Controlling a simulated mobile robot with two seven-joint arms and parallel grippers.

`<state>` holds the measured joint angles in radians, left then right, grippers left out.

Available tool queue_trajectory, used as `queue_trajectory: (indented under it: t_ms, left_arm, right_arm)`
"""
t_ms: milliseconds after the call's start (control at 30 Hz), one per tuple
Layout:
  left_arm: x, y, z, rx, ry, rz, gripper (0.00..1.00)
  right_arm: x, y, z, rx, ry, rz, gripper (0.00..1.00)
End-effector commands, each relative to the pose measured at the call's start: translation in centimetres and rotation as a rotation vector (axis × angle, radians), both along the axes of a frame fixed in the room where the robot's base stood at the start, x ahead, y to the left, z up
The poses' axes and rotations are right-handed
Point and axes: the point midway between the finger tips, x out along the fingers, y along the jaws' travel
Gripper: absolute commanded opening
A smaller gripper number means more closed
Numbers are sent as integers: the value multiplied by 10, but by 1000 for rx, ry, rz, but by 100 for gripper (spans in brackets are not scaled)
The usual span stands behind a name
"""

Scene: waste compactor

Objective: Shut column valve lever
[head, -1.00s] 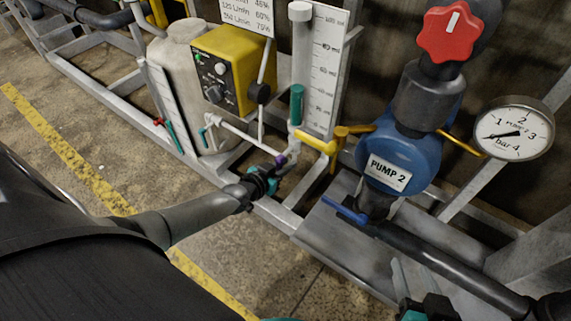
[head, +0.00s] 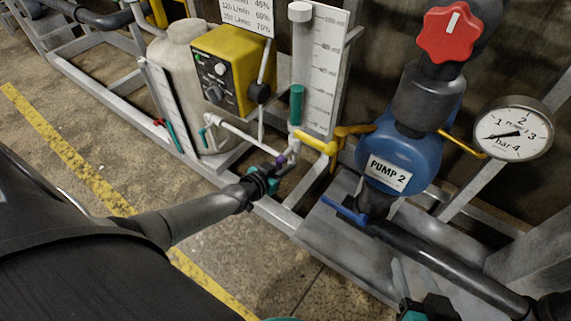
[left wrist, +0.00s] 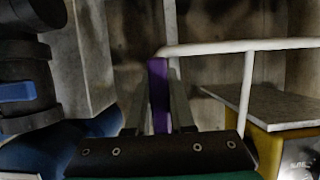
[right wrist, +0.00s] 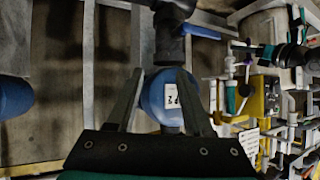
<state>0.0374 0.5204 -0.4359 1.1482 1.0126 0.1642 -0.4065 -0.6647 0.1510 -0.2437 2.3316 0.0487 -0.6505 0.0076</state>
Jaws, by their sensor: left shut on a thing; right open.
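The purple valve lever (head: 281,160) is on the white piping below the graduated column (head: 318,80). In the left wrist view the purple lever (left wrist: 158,95) stands upright between my fingers. My left gripper (head: 272,170) is shut on it, and its fingers hide part of the lever in the head view. My right gripper (right wrist: 160,80) is open and empty, with the blue Pump 2 (right wrist: 155,98) seen beyond its fingers. In the head view only part of it shows at the bottom right edge.
A yellow dosing box (head: 232,65) and a pale tank (head: 182,80) stand behind left. Yellow pipe (head: 318,143), a green handle (head: 296,105) and a blue lever (head: 345,211) are close by. Pump 2 (head: 398,150) and the gauge (head: 513,128) are right. Open floor lies front left.

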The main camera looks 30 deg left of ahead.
Motion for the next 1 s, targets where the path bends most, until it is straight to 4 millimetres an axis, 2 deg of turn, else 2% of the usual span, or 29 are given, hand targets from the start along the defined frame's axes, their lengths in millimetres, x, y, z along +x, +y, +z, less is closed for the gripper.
queue_trajectory:
  t_ms: [367,867,1000]
  left_arm:
    - [-1,-1,1,87,-4,0,0]
    - [0,5,3,323,-21,-1,0]
    - [0,8,4,399,-26,0,0]
  right_arm:
    - [-9,-23,1,-89,159,-24,51]
    - [-55,-73,10,-243,529,-93,51]
    - [-55,-73,-3,-248,554,-91,51]
